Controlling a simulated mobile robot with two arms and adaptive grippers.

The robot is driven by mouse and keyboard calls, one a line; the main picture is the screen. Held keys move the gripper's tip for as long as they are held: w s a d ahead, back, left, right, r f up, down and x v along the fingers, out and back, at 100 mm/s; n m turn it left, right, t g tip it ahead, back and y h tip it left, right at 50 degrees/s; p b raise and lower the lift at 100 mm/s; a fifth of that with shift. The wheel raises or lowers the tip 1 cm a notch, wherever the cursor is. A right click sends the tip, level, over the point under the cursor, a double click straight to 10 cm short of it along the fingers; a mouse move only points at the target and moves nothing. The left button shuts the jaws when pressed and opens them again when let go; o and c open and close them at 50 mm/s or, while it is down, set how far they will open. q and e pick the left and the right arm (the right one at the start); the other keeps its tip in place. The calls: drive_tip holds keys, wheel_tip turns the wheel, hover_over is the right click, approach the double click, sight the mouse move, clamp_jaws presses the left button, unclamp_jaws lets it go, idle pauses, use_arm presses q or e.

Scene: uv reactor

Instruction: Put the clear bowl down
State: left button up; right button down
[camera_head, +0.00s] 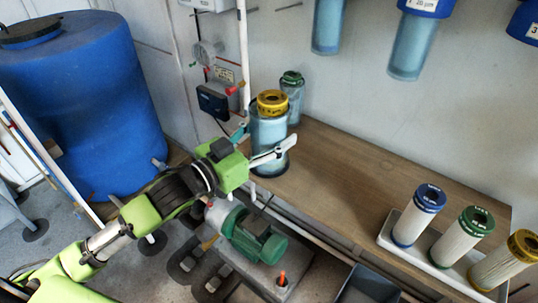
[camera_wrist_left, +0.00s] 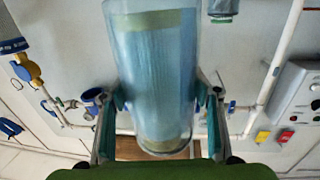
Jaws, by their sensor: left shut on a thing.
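The clear bowl (camera_head: 268,127) is a bluish see-through cylinder, upright, with a yellow-capped filter (camera_head: 272,102) at its top. It is at the left end of the wooden bench (camera_head: 345,165). My left gripper (camera_head: 272,143) is shut around its side, one finger on each side. In the left wrist view the bowl (camera_wrist_left: 155,70) fills the middle between the fingers of my left gripper (camera_wrist_left: 160,103). I cannot tell whether its base touches the bench. My right gripper is not in view.
A second clear bowl with a green-capped filter (camera_head: 291,90) stands close behind. A white tray (camera_head: 412,250) with three capped filters is at the bench's right end. The bench middle is clear. Blue-topped housings (camera_head: 411,45) hang above. A blue barrel (camera_head: 85,100) stands left.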

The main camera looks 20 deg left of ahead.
use_arm(q)
drive_tip(key=w+a+f+p, duration=0.1)
drive_tip(key=w+a+f, duration=0.3)
drive_tip(key=w+f, duration=0.8)
drive_tip(key=shift+w, duration=0.35)
drive_tip(key=shift+f, duration=0.15)
drive_tip(key=o, duration=1.8)
drive_tip(key=shift+f, duration=0.3)
drive_tip(key=shift+c, duration=0.2)
drive_tip(key=shift+s, duration=0.1)
drive_tip(key=shift+r, duration=0.15)
